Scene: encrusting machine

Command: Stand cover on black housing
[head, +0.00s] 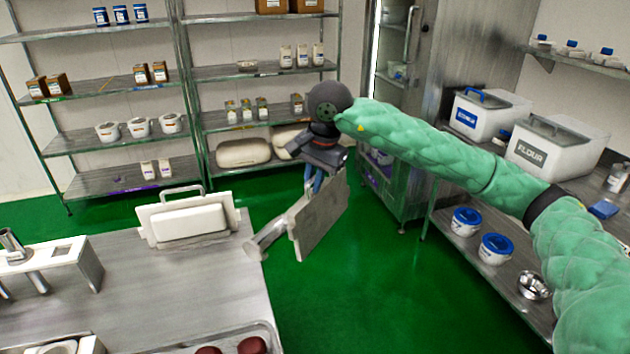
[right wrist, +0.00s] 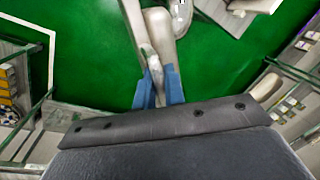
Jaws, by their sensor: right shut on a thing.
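My right gripper (head: 315,182) hangs over the green floor, right of the steel table. Its blue fingers (right wrist: 157,84) are shut on a pale grey cover (head: 323,220). The cover is a flat plate, tilted, with a short cylinder-like part pointing down to the left near the table's right edge. In the right wrist view, the held cover (right wrist: 157,32) runs up from between the fingers. I cannot make out a black housing in either view. My left gripper is not in view.
The steel table (head: 185,290) has a white panel with a handle (head: 190,220) at its far edge and a white stand with metal tubes (head: 50,262) at left. Shelves (head: 120,90) line the back. A right-hand counter (head: 490,275) holds blue-lidded tubs. Green floor is open between.

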